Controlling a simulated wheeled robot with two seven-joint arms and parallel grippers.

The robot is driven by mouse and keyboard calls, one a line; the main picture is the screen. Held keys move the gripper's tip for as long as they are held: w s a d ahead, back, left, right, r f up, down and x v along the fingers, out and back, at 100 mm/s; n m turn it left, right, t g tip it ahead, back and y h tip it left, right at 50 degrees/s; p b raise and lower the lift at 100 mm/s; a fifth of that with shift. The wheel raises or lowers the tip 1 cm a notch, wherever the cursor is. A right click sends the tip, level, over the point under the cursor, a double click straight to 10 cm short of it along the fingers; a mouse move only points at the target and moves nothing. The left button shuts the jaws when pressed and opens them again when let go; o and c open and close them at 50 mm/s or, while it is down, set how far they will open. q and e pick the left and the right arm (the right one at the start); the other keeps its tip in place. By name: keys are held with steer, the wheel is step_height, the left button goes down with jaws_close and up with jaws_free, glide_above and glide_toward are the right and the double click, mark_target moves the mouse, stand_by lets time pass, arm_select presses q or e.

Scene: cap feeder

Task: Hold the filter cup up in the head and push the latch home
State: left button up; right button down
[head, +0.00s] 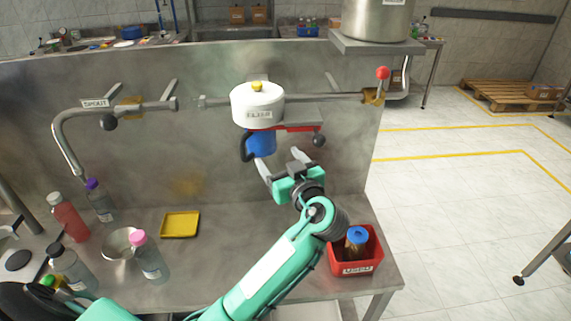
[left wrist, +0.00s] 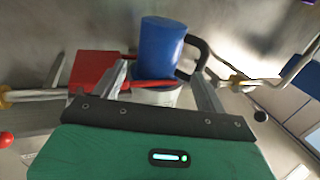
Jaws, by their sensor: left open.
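The white filter head (head: 257,108) with a yellow knob hangs on the pipe in front of the steel panel. The blue filter cup (head: 262,143) is directly under it, upright, its black handle (head: 246,148) to the left. Whether it is fully seated I cannot tell. The red latch (head: 297,128) runs right from the head's underside, with a dark ball (head: 319,140) near its end. My left gripper (head: 280,161) is open just below and right of the cup. In the left wrist view the cup (left wrist: 163,45) and red latch (left wrist: 95,68) show beyond the spread fingers (left wrist: 162,85).
A red bin (head: 372,262) with a blue-capped jar stands at the counter's right end. A yellow tray (head: 180,224), a metal bowl (head: 117,242) and several bottles are on the left. A spout pipe (head: 62,140) hangs left. The counter's middle is clear.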

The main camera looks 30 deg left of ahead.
mark_target(267, 143)
arm_select(q)
steer(key=p+x, duration=0.4)
steer(key=x, duration=0.6)
steer(key=shift+w+a+r, duration=0.1)
steer(key=shift+w+a, duration=0.05)
steer(key=shift+a, duration=0.1)
steer(key=shift+w+a+p, duration=0.25)
steer(key=shift+a+p, duration=0.1)
steer(key=shift+a, duration=0.05)
steer(key=c, duration=0.7)
steer(key=shift+w+a+b, duration=0.1)
steer(key=shift+a+b, duration=0.05)
steer(key=shift+b, duration=0.25)
steer(key=shift+w+a, duration=0.1)
steer(key=shift+a, duration=0.05)
